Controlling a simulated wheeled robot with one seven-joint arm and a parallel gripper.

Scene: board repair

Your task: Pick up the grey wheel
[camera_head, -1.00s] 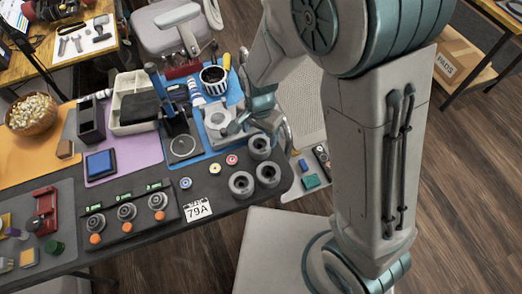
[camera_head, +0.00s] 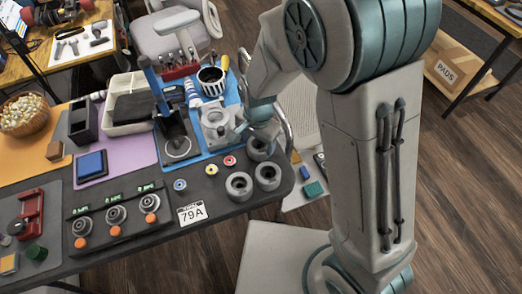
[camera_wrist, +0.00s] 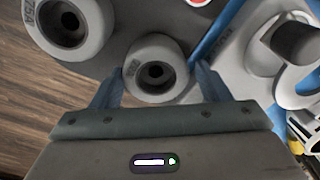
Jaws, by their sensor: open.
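Several grey wheels stand together at the right end of the dark bench. One grey wheel (camera_wrist: 150,84) lies between the two open fingers of my gripper (camera_wrist: 158,88) in the wrist view, and the fingers show no contact with it. In the head view this wheel (camera_head: 258,150) is partly hidden by my gripper (camera_head: 262,128). Two more grey wheels, one on the left (camera_head: 239,186) and one on the right (camera_head: 268,176), sit in front of it. The left part of the wrist view shows a marked wheel (camera_wrist: 88,40).
A blue mat (camera_head: 203,147) with a grey machined part (camera_head: 216,122) lies just left of my gripper. Small coloured discs (camera_head: 180,185) and a "79A" card (camera_head: 192,213) lie left of the wheels. The bench edge is close on the right.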

